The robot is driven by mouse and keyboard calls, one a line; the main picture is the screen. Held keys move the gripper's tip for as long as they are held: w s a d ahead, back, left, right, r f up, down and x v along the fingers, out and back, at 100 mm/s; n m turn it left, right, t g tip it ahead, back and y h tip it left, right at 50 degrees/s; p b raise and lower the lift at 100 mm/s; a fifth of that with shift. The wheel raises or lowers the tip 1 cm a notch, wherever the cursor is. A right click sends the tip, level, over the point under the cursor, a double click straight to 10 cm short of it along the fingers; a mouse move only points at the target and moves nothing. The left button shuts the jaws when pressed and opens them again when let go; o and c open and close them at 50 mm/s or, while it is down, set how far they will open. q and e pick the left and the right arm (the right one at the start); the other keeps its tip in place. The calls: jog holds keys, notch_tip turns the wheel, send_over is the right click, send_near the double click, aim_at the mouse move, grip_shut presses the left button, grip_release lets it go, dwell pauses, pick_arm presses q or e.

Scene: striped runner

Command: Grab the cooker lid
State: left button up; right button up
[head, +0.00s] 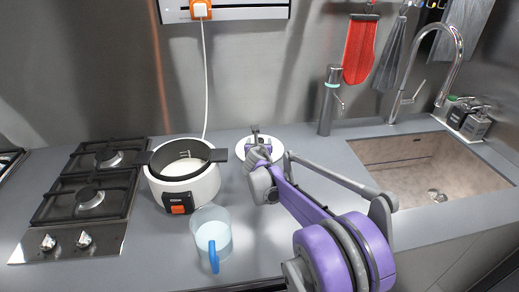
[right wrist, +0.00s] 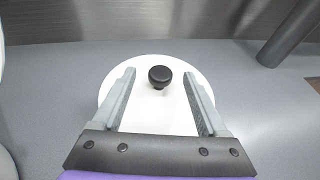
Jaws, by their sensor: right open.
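The cooker lid (right wrist: 160,121) is a white disc with a black knob (right wrist: 159,76), lying flat on the grey counter. In the head view the lid (head: 275,163) is partly hidden by my right arm. My right gripper (right wrist: 160,88) is open over the lid, with a finger on either side of the knob and gaps on both sides. In the head view my right gripper (head: 256,137) shows above the lid. The white cooker (head: 186,186) stands open to the left of the lid. My left gripper is not in view.
A clear jug with a blue handle (head: 211,240) stands in front of the cooker. A gas hob (head: 100,190) lies at left. A dark cylinder (head: 329,100) stands behind the lid to the right. The sink (head: 420,165) is at right, with clear counter before it.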

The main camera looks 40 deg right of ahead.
aim_at(260, 140)
jog(key=x, duration=0.3)
jog(key=shift+w+d+f, duration=0.15)
jog(key=shift+d+f, duration=0.05)
jog(key=shift+c, duration=0.2)
grip_shut()
